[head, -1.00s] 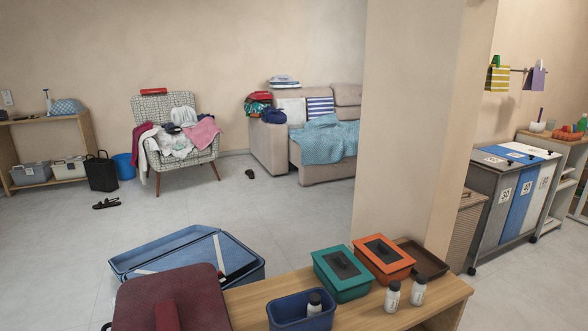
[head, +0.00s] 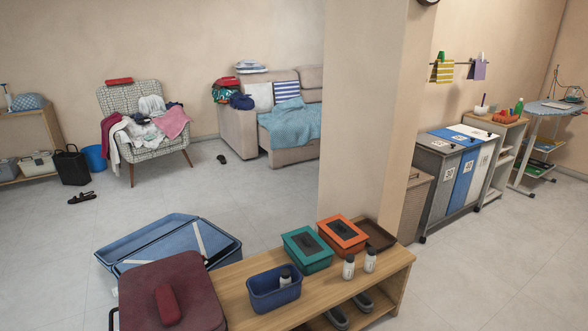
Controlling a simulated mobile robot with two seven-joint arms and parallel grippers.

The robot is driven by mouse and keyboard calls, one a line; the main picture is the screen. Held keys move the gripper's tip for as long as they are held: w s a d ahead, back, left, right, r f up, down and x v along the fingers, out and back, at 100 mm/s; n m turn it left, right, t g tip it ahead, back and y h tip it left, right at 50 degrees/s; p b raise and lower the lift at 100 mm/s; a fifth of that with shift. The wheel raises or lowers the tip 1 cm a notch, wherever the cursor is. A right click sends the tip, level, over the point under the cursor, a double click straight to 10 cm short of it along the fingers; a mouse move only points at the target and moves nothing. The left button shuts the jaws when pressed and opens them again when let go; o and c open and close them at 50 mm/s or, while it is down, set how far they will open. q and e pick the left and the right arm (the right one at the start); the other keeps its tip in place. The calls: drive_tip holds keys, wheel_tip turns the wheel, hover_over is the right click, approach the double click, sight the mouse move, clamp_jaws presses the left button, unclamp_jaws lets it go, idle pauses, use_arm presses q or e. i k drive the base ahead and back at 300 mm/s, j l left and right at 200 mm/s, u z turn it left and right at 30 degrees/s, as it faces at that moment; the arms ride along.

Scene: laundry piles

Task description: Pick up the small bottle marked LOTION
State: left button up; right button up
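Three small white bottles with dark caps are on or near the wooden bench (head: 238,306) in the head view. One bottle (head: 348,267) stands upright on the bench in front of the orange-lidded box. Another bottle (head: 370,260) stands just to its right. A third bottle (head: 285,279) is inside the open blue bin (head: 274,296), with its upper part showing. The labels are too small to read, so I cannot tell which bottle is marked LOTION. Neither of my grippers is in view.
A teal-lidded box (head: 307,249), an orange-lidded box (head: 342,235) and a brown tray (head: 377,237) are behind the bottles. A dark red suitcase (head: 190,285) is left, with an open blue suitcase (head: 150,232) behind it. A pillar (head: 360,120) rises behind. Floor right of the bench is clear.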

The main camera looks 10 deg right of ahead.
sight(370, 260)
drive_tip(key=i+l, duration=0.2)
drive_tip(key=l, duration=0.25)
drive_tip(key=i+l, duration=0.2)
drive_tip(key=l, duration=0.2)
drive_tip(key=i+l+u, duration=0.1)
drive_tip(key=l, duration=0.35)
drive_tip(key=i+l, duration=0.25)
drive_tip(key=l, duration=0.2)
drive_tip(key=i+l, duration=0.2)
drive_tip(key=l, duration=0.25)
drive_tip(key=i+l+u, duration=0.1)
drive_tip(key=l, duration=0.35)
drive_tip(key=i+l, duration=0.25)
drive_tip(key=l, duration=0.2)
drive_tip(key=i+l, duration=0.15)
drive_tip(key=l, duration=0.3)
